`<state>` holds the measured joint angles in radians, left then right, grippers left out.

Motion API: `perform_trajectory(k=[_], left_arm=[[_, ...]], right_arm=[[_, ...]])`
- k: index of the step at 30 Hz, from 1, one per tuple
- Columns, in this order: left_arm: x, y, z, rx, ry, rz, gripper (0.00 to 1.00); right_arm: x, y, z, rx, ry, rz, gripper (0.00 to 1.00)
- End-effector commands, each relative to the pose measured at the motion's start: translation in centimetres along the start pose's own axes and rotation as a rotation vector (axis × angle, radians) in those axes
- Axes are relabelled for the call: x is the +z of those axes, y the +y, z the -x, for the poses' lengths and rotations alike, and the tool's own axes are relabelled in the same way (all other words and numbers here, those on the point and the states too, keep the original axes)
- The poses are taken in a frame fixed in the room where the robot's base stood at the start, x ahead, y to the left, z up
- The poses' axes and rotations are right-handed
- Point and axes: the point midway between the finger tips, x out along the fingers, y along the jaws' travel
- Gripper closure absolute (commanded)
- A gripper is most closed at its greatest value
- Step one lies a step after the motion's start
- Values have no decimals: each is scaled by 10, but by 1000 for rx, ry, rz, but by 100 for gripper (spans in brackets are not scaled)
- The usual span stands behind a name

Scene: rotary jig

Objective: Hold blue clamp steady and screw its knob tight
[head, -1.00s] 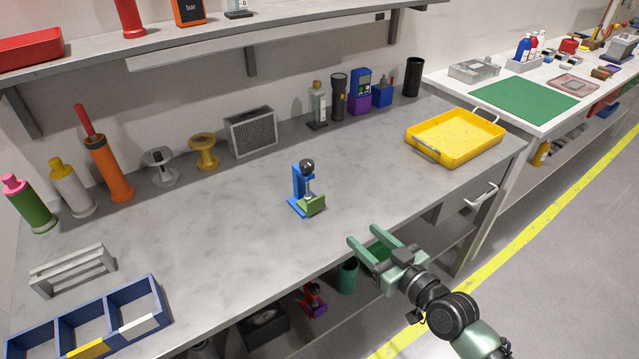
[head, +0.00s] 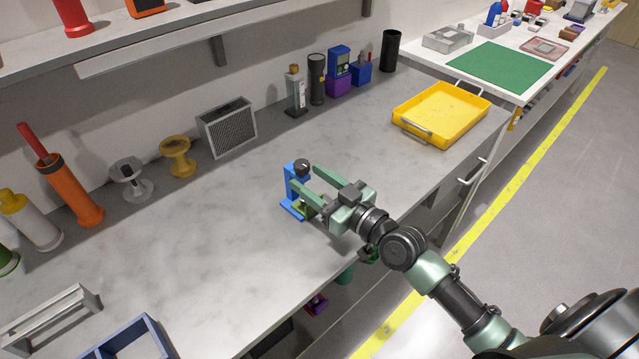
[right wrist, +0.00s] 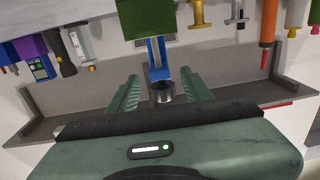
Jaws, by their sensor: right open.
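The blue clamp (head: 290,187) stands upright on the grey workbench, with its black knob (head: 302,167) on top and a green block (head: 305,209) at its foot, partly hidden by a finger. My right gripper (head: 305,180) is open, its two green fingers reaching toward the clamp from the right. In the right wrist view the clamp (right wrist: 156,50) is centred ahead, its dark round knob (right wrist: 162,92) lies between the open fingers, and the green block (right wrist: 146,20) is at the top. I cannot tell whether the fingers touch the knob. My left gripper is not in view.
A yellow tray (head: 445,113) stands on the bench at the right. Bottles, spools and a grey mesh box (head: 228,127) line the wall behind. A blue divided bin (head: 145,340) is at the front left. The bench around the clamp is clear.

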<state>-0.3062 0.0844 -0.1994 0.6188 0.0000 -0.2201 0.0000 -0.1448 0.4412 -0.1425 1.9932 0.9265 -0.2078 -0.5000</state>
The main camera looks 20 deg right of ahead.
Motion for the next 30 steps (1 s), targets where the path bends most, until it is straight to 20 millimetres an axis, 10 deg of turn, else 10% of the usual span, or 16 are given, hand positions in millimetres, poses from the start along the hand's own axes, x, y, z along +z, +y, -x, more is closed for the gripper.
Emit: perform_trajectory(k=[19, 24, 30], left_arm=[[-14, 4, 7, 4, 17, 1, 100], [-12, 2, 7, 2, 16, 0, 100], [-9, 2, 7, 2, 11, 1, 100]], right_arm=[[0, -1, -40, -1, -1, 1, 51], [0, 0, -40, -1, -1, 1, 98], [0, 0, -40, -1, -1, 1, 100]])
